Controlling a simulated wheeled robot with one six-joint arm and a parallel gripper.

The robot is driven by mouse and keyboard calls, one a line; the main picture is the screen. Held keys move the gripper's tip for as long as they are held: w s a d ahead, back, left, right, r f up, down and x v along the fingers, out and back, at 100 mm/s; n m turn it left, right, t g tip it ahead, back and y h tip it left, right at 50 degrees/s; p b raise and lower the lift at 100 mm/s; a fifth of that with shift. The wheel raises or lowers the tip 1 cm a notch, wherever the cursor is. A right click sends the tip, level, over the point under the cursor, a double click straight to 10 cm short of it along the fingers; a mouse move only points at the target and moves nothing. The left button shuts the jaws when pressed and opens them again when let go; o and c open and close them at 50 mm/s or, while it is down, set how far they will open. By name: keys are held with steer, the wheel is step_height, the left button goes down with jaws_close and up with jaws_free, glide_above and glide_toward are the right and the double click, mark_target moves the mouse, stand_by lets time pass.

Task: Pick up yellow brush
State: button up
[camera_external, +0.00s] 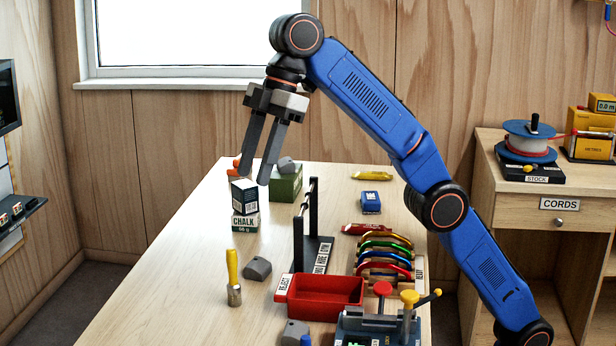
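A yellow-handled tool that looks like the yellow brush (233,276) stands upright at the table's front left, handle up, with a grey metallic lower end on the table. My gripper (254,180) hangs above the far left part of the table, pointing down with a slight tilt. Its two dark fingers are apart and nothing shows between them. It is well above and behind the brush in the picture, not touching it. The fingertips overlap the area over the chalk box (245,199), and I cannot tell their exact height above it.
A grey hold (257,269) lies just right of the brush. A red tray (325,297), a black rack (314,245) and several coloured carabiners (385,262) fill the middle and right. A green box (286,186) stands at the back. The table's left edge is clear.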

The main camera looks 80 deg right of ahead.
steer(key=shift+a+f, duration=0.65)
steer(key=shift+a, duration=0.25)
glide_toward(233, 271)
steer(key=x, duration=1.1)
steer(key=shift+f, duration=0.1)
stand_by(0.4)
steer(key=shift+c, duration=0.6)
jaws_close()
